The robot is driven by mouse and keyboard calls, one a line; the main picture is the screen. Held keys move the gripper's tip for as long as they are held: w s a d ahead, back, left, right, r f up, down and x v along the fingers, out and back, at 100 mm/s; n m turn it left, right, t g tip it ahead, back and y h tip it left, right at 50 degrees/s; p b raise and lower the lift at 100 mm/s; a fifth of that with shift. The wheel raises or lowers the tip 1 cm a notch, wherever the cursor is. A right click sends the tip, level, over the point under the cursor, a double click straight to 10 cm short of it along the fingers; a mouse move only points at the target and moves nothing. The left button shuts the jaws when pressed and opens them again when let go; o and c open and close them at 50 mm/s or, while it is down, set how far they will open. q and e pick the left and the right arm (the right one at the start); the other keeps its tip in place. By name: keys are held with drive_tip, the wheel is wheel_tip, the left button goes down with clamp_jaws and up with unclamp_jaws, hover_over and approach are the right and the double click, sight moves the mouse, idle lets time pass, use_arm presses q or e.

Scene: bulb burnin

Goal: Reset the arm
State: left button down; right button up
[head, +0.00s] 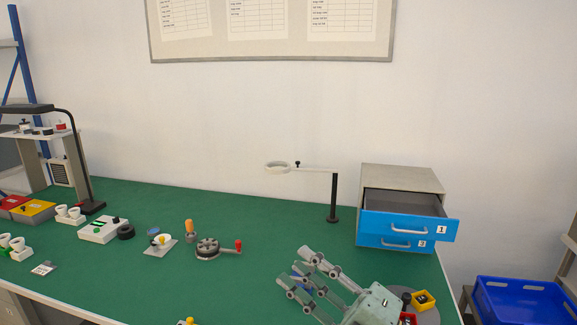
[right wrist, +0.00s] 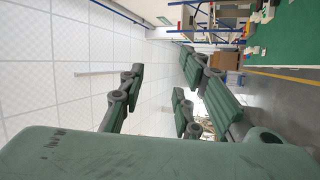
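My right gripper (head: 297,268) is raised over the front right part of the green table in the head view. Its fingers point up and to the left and stand apart, with nothing between them. In the right wrist view the fingers (right wrist: 160,95) are also spread and empty, with white wall or ceiling panels behind them. My left gripper is not in view.
The green table (head: 280,232) holds a cabinet with blue drawer 1 (head: 405,228) pulled out. A ring on a black post (head: 334,197), a red-handled crank device (head: 208,247) and a white box (head: 102,229) stand there. A blue crate (head: 520,302) is at right.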

drive_tip(key=w+d+f+m+t+h, duration=0.2)
drive_tip(key=d+f+m+t+h, duration=0.15)
drive_tip(key=d+m+h, duration=0.35)
drive_tip(key=w+d+f+m+t+h, duration=0.1)
drive_tip(key=d+f+m+t+h, duration=0.1)
drive_tip(key=d+m+t+h, duration=0.45)
drive_tip(key=s+d+f+m+g+h, duration=0.3)
drive_tip(key=f+m+g, duration=0.15)
drive_tip(key=f, duration=0.35)
drive_tip(key=s+d+f+m+g+h, duration=0.3)
drive_tip(key=f+m+g, duration=0.15)
drive_tip(key=f, duration=0.35)
drive_tip(key=s+a+f+m+g, duration=0.1)
drive_tip(key=s+f+g, duration=0.2)
drive_tip(key=s+f, duration=0.35)
drive_tip(key=s+f+g+y, duration=0.1)
drive_tip(key=s+f+g, duration=0.25)
drive_tip(key=s, duration=0.55)
drive_tip(key=s+a+f+m+g, duration=0.1)
drive_tip(key=s+f+g, duration=0.3)
drive_tip(key=s, duration=0.3)
wheel_tip(320, 180, down, 25)
drive_tip(key=s+g, duration=0.1)
drive_tip(key=s+d+f+g, duration=0.1)
drive_tip(key=s+d+f, duration=0.2)
drive_tip(key=s+f, duration=1.4)
drive_tip(key=shift+s, duration=0.2)
drive_tip(key=shift+n, duration=0.25)
